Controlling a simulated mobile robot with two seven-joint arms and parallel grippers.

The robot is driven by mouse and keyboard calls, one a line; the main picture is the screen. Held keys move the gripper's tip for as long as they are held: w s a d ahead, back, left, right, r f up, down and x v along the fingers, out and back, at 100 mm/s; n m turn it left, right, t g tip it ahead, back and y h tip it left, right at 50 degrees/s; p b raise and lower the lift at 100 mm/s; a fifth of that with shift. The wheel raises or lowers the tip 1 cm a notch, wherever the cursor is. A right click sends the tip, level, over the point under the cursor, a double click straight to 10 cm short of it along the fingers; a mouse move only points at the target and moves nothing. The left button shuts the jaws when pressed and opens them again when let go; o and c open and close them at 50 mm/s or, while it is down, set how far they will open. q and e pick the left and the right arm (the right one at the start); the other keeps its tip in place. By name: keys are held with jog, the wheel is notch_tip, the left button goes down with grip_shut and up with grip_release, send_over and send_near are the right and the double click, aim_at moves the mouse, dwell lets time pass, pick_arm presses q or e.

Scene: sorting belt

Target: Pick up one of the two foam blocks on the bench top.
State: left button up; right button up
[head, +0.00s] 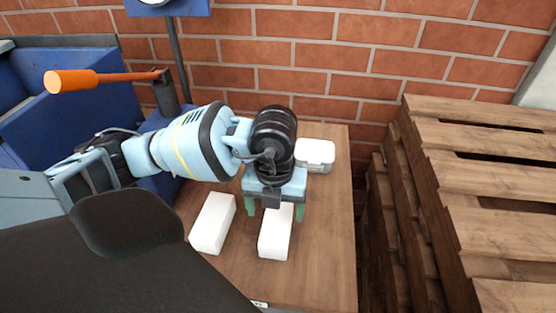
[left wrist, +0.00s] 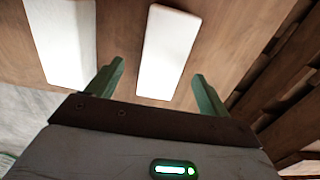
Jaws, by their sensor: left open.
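Two white foam blocks lie side by side on the wooden bench top (head: 325,265). The left block (head: 211,224) also shows in the left wrist view (left wrist: 62,40). The right block (head: 275,236) also shows in the left wrist view (left wrist: 166,50). My left gripper (head: 275,209) is open, its green fingers pointing down at the far end of the right block. In the left wrist view the fingers (left wrist: 154,85) are apart, with the near end of the right block in line with the gap between them. I cannot tell the height above it. My right gripper is not in view.
A white-lidded container (head: 315,155) stands at the back of the bench, just beyond my left gripper. Stacked wooden pallets (head: 480,180) stand to the right. A blue bin or machine (head: 45,110) with an orange-handled lever (head: 72,81) is at the left. A brick wall closes the back.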

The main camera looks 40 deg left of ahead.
aim_at(277, 233)
pick_arm(q)
jog(key=shift+w+f, duration=0.1)
jog(key=shift+f, duration=0.65)
jog(key=shift+d+f, duration=0.1)
jog(key=shift+f, duration=2.45)
jog(key=c, duration=1)
notch_tip(277, 233, up, 10)
jog(key=shift+r+p, duration=0.1)
jog(key=shift+p, duration=0.2)
jog(key=shift+c, duration=0.2)
